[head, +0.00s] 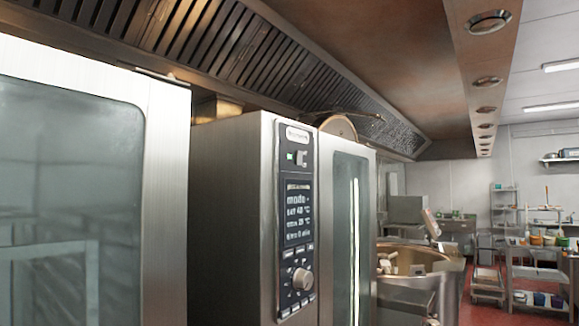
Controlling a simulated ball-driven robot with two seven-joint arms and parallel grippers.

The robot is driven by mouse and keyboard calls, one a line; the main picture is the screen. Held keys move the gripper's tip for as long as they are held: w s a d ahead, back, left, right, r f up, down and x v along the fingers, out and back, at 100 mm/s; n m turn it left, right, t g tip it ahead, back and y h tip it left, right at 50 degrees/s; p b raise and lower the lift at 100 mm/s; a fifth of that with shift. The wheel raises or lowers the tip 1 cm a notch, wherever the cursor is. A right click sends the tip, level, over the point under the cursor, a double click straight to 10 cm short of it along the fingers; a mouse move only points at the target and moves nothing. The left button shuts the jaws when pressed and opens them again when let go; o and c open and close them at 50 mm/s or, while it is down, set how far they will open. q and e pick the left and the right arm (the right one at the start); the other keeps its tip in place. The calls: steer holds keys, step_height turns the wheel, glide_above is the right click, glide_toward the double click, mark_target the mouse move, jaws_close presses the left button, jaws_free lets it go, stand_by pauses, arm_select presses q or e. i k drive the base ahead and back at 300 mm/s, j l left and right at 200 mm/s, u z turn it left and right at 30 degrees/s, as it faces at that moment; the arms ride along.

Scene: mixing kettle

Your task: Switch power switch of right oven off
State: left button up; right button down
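The right oven (228,190) is a steel cabinet in the middle of the head view, with a glass door (346,240) on its right part. Its dark control panel (297,220) faces me and carries a lit display, small buttons and a round knob (302,279). Neither of my grippers is in view.
Another oven (160,180) with a large glass door stands close on the left. A vent hood (240,45) runs overhead. A large kettle (415,275) stands beyond the right oven. Shelves with containers (540,260) are far right, and red floor shows there.

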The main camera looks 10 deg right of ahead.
mark_target(299, 154)
steer(key=i+l+u, duration=0.1)
steer(key=i, duration=0.35)
steer(key=i+l+u, duration=0.1)
steer(key=i+l, duration=0.25)
steer(key=i, duration=0.15)
steer(key=i+l+u, duration=0.1)
steer(key=i+l, duration=0.15)
steer(key=i, duration=0.2)
